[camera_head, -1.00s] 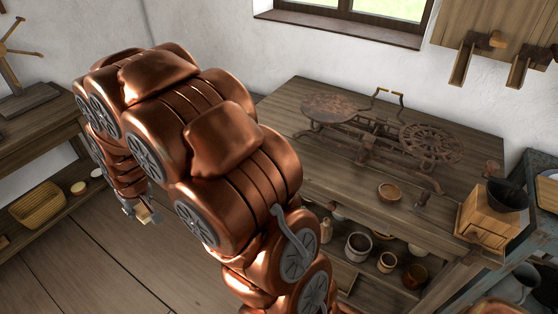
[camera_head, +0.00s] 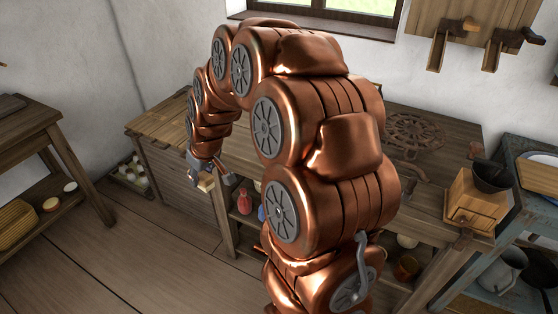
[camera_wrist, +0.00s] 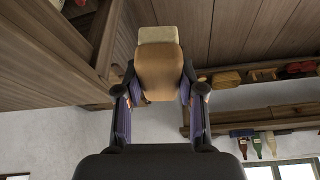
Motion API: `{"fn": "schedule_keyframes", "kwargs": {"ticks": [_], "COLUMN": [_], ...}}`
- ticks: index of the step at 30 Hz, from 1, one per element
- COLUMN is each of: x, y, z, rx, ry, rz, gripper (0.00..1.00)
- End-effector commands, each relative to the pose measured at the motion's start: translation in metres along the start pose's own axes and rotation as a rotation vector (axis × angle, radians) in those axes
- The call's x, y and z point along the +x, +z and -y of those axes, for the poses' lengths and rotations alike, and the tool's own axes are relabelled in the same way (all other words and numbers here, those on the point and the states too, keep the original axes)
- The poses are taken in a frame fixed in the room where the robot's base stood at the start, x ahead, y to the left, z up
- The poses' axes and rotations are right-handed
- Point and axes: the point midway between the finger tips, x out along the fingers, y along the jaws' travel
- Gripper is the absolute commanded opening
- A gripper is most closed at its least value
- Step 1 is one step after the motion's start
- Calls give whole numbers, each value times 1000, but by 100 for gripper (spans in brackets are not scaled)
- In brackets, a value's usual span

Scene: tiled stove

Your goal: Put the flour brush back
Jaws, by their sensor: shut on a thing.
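My gripper (camera_head: 212,178) hangs below my bent arm in the head view, in front of the left part of the worktable (camera_head: 165,123). In the wrist view it (camera_wrist: 158,88) is shut on the flour brush. The brush has a tan wooden body (camera_wrist: 158,72) between the fingers and a pale cream end (camera_wrist: 157,35) sticking out beyond them. In the head view only a small light bit of the brush (camera_head: 206,184) shows at the fingertips. My arm hides the middle of the worktable and much of the scale on it.
A wooden grinder (camera_head: 477,203) stands on the worktable's right end. Tools hang on a wall board (camera_head: 455,18) at top right. A side table (camera_head: 32,125) with a lower shelf stands at left. The floor (camera_head: 150,235) between is clear.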

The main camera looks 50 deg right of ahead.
Motion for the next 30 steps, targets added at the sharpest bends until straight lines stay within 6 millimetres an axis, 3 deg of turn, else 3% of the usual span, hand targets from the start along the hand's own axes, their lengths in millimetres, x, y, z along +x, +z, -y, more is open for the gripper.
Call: {"fn": "schedule_keyframes", "kwargs": {"ticks": [3,9,18,23,30], "x": [-12,-40,-74,-78,-70], "y": [22,66,117,123,108], "z": [-37,-84,-121,-127,-154], "rx": [-24,-86,-164,-177,-176], "ry": [-9,-36,-65,-75,-75], "rz": [-10,-6,-4,0,1], "gripper": [1,1,1,1,1]}}
